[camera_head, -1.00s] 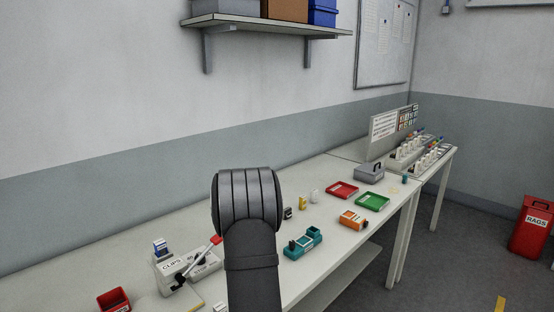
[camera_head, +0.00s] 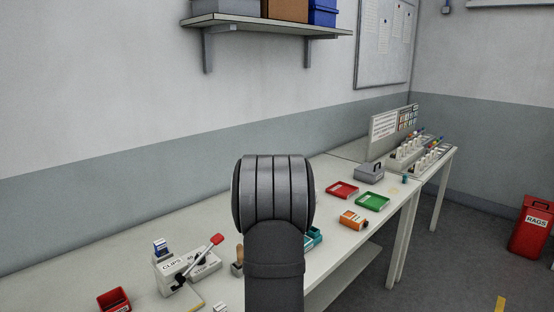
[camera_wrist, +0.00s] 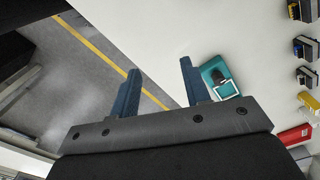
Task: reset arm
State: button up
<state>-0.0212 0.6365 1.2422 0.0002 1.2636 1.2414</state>
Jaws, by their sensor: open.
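My gripper (camera_wrist: 158,90) shows in the wrist view with its two blue fingers apart and nothing between them. It hangs over the table's edge, with the floor seen beyond the left finger. A teal fixture (camera_wrist: 220,78) with a dark part on it lies on the white table just right of the right finger. In the head view my arm's dark rounded link stands in the middle and covers most of the teal fixture (camera_head: 314,236). The gripper itself is hidden in the head view.
A shelf (camera_head: 265,25) hangs above.

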jog(key=s+d+f+n, duration=0.1)
jog(key=s+f+n, duration=0.3)
jog(key=n, duration=0.7)
jog(key=shift+n, duration=0.4)
jog(key=a+r, duration=0.1)
jog(key=r, duration=0.1)
jog(key=w+a+r, duration=0.1)
jog(key=a, duration=0.1)
jog(key=shift+a+r, duration=0.1)
jog(key=shift+r, duration=0.25)
